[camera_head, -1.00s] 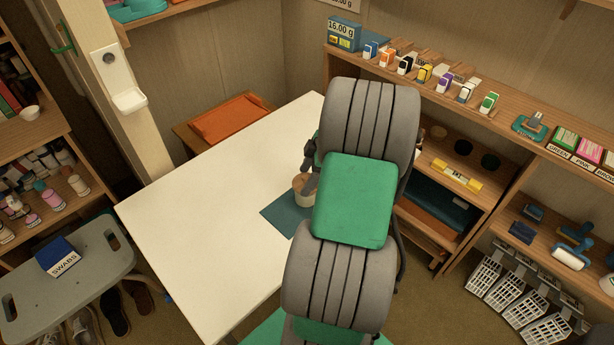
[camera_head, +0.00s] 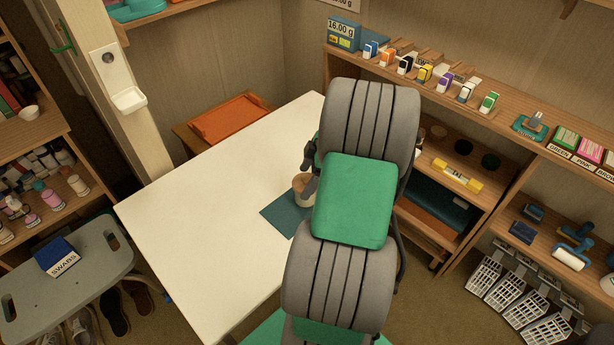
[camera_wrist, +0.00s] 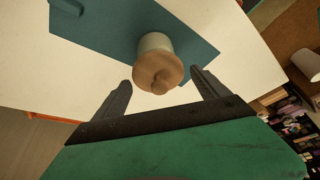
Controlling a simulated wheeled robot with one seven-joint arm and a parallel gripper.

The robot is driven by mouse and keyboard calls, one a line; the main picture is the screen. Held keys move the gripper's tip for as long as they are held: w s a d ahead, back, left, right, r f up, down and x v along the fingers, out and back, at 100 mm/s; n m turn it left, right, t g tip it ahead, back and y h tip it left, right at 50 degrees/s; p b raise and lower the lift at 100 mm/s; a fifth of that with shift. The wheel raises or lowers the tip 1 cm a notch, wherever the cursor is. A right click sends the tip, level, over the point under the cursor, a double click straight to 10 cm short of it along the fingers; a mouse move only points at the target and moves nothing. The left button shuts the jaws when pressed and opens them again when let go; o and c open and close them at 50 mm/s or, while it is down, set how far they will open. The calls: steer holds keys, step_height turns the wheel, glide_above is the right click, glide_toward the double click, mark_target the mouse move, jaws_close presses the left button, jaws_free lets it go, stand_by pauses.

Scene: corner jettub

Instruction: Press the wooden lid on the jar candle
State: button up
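The jar candle (camera_wrist: 155,42) is a pale jar standing on a teal mat (camera_wrist: 110,25) on the white table. The round wooden lid (camera_wrist: 158,72), with a small knob, sits on top of the jar; I cannot tell how far down it is seated. In the head view the jar (camera_head: 301,196) shows beside my arm, partly hidden by it. My gripper (camera_wrist: 161,78) is open, its two dark fingers apart on either side of the lid in the wrist view, with nothing between them. It appears to be above the jar, clear of the lid.
The white table (camera_head: 200,215) is bare to the left of the mat. A shelf unit (camera_head: 460,100) with small coloured items stands at the right. An orange tray (camera_head: 230,118) lies behind the table, and a grey stool with a blue swabs box (camera_head: 58,256) stands at the left.

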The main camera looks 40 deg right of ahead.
steer(key=shift+o, duration=0.8)
steer(key=shift+r, duration=0.1)
steer(key=v, duration=0.7)
steer(key=shift+s+d+r, duration=0.1)
steer(key=shift+d+r, duration=0.05)
steer(key=shift+r, duration=0.2)
